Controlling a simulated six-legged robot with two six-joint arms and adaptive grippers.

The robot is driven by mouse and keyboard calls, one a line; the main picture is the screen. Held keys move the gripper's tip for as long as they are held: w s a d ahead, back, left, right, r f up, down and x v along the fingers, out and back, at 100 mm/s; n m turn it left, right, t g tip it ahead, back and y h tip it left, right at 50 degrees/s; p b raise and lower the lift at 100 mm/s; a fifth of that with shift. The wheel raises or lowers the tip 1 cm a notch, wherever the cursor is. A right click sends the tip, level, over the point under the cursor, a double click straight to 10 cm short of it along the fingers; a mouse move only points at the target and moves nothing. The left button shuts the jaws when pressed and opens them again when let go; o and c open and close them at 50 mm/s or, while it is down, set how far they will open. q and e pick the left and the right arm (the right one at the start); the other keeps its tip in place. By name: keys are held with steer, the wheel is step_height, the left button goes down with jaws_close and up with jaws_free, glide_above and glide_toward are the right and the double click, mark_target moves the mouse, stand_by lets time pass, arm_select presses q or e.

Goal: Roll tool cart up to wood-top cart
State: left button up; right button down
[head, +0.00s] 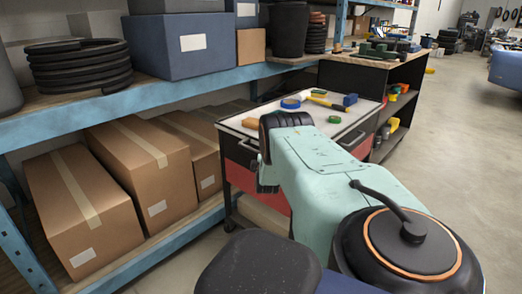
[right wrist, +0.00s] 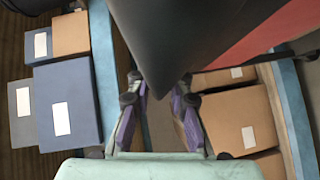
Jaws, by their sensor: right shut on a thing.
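The tool cart (head: 240,160) has a pale grey top, dark frame and red drawers. It stands in front of the blue shelving in the head view. The wood-top cart (head: 351,60) is dark with open shelves of coloured bins and stands just beyond it. The two look very close; any gap between them is hard to tell. My right gripper (head: 266,182) is at the tool cart's near side, partly hidden by my pale green arm. In the right wrist view its purple-padded fingers (right wrist: 161,88) are on either side of the tool cart's dark corner (right wrist: 170,45), shut on it. My left gripper is not in view.
Hand tools (head: 325,103) lie on the tool cart. Open concrete floor (head: 460,130) lies to the right.

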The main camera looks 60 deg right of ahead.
steer(key=shift+s+d+r, duration=0.1)
steer(key=shift+d+r, duration=0.1)
steer(key=c, duration=1.6)
jaws_free()
steer(key=o, duration=0.4)
steer(key=shift+f, duration=0.2)
steer(key=shift+a, duration=0.1)
steer(key=v, duration=1.2)
steer(key=shift+r, duration=0.1)
